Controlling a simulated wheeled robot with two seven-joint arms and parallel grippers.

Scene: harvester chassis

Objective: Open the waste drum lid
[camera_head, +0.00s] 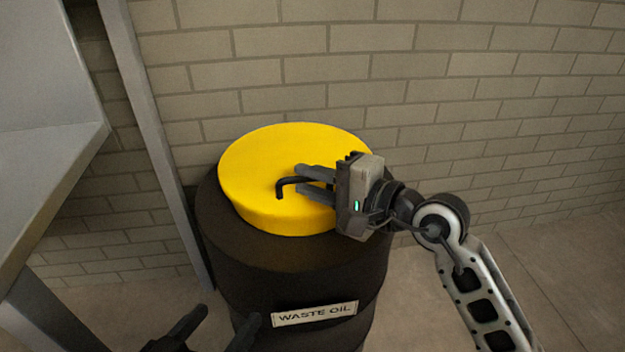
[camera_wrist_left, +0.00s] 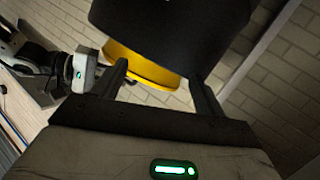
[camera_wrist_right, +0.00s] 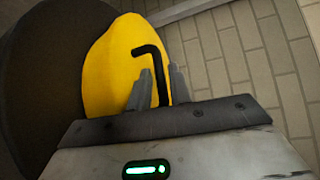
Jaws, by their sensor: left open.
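The waste drum (camera_head: 290,262) is dark, with a "WASTE OIL" label (camera_head: 315,314) on its front. Its round yellow lid (camera_head: 260,165) sits on top; I cannot tell whether any edge is raised. A dark bent handle (camera_head: 280,190) stands on the lid. My right gripper (camera_head: 299,181) is at the lid with one finger on each side of the handle, close against it; the handle also shows between the fingers in the right wrist view (camera_wrist_right: 147,49). My left gripper (camera_head: 216,328) is open and empty in front of the drum, which fills the upper left wrist view (camera_wrist_left: 165,25).
A brick wall (camera_head: 450,80) stands close behind the drum. A grey metal panel (camera_head: 40,130) and a slanted post (camera_head: 155,130) are to the left. Bare floor (camera_head: 560,250) lies to the right.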

